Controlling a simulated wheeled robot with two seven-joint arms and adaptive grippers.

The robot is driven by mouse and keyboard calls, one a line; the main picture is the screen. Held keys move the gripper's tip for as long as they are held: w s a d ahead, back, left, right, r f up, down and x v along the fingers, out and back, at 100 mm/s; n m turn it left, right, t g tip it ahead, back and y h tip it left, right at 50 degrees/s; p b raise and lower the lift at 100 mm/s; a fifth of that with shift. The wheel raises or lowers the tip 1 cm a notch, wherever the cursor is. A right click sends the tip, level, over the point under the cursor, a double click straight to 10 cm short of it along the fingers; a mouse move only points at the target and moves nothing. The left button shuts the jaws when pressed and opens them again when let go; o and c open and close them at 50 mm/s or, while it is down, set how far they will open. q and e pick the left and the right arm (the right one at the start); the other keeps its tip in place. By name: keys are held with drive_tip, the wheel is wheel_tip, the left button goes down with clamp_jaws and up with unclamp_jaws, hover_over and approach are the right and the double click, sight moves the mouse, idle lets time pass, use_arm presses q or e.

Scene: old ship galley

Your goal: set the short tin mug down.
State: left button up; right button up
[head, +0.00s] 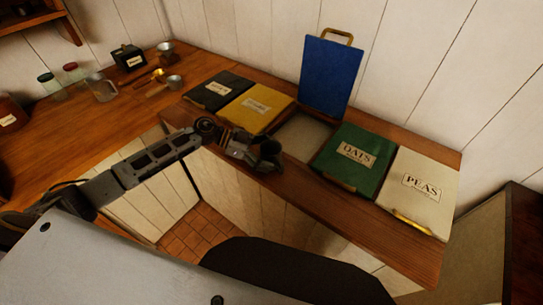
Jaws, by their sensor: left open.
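My left arm comes in from the left and its gripper (266,156) hangs over the front edge of the counter, near the open bin. The gripper is open, and I see no mug in it. Two small grey metal cups stand far off on the left part of the counter: one at the back (166,48), and one nearer (174,82). I cannot tell whether either is the short tin mug. My right gripper is not in view.
An open bin (318,127) with its blue lid (331,75) raised lies beyond my gripper. Black (219,90), yellow (256,107), green OATS (353,170) and white PEAS (424,207) lids are shut. Glass jars (101,88) stand left. Bare wood (60,135) lies nearer.

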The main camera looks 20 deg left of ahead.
use_arm(q)
drive_tip(key=b+v, duration=0.1)
drive_tip(key=v, duration=0.7)
drive_tip(key=shift+s+a, duration=0.15)
drive_tip(key=shift+a, duration=0.2)
drive_tip(key=shift+v, duration=0.9)
drive_tip(key=shift+a+r, duration=0.1)
drive_tip(key=shift+a, duration=0.05)
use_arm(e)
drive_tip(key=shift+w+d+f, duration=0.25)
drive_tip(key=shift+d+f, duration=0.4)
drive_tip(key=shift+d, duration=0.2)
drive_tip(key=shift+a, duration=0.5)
